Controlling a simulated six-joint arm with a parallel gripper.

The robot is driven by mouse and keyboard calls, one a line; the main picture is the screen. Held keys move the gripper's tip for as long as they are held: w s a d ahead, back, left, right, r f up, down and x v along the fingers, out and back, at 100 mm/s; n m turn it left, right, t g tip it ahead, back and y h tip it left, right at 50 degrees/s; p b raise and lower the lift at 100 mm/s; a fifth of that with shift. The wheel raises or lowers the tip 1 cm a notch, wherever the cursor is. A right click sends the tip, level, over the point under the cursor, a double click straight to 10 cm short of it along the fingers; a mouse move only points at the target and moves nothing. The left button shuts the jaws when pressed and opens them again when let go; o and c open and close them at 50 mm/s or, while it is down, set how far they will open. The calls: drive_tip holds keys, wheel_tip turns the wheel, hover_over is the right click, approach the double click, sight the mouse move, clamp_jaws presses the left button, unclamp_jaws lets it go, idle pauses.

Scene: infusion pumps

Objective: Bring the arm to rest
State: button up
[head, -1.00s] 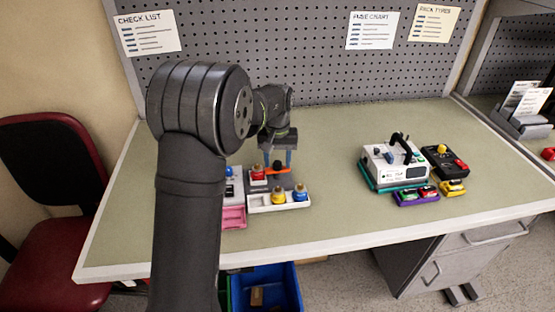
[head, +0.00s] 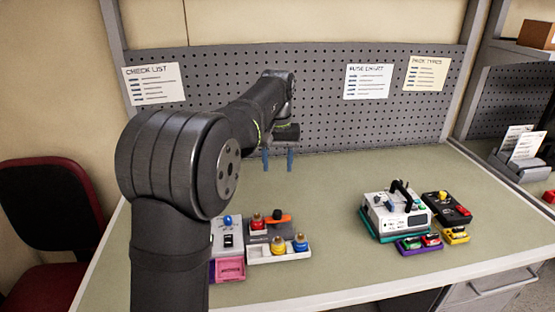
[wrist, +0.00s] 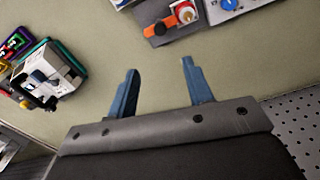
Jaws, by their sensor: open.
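My gripper (head: 278,160) is open and empty, with its blue fingers pointing down above the back part of the bench. In the wrist view my gripper (wrist: 160,90) has its fingers apart with only bare bench top between them. The arm reaches from the lower left of the head view toward the pegboard. Below and in front of the gripper are a grey tray (head: 262,236) with a red item and an orange-and-black item, and a white tray (head: 266,255) with yellow and blue knobs. Nothing touches the fingers.
A white pump (head: 396,222) with a black handle stands on a teal base at the right. A dark unit (head: 449,208) and small coloured packs (head: 418,242) are beside it. The pegboard (head: 330,110) rises behind. The bench middle is clear.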

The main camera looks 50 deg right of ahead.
sight(277, 212)
drive_tip(key=shift+r, duration=0.45)
idle(0.3)
wheel_tip(277, 212, down, 18)
drive_tip(key=shift+r, duration=0.2)
idle(0.4)
drive_tip(key=shift+r, duration=0.1)
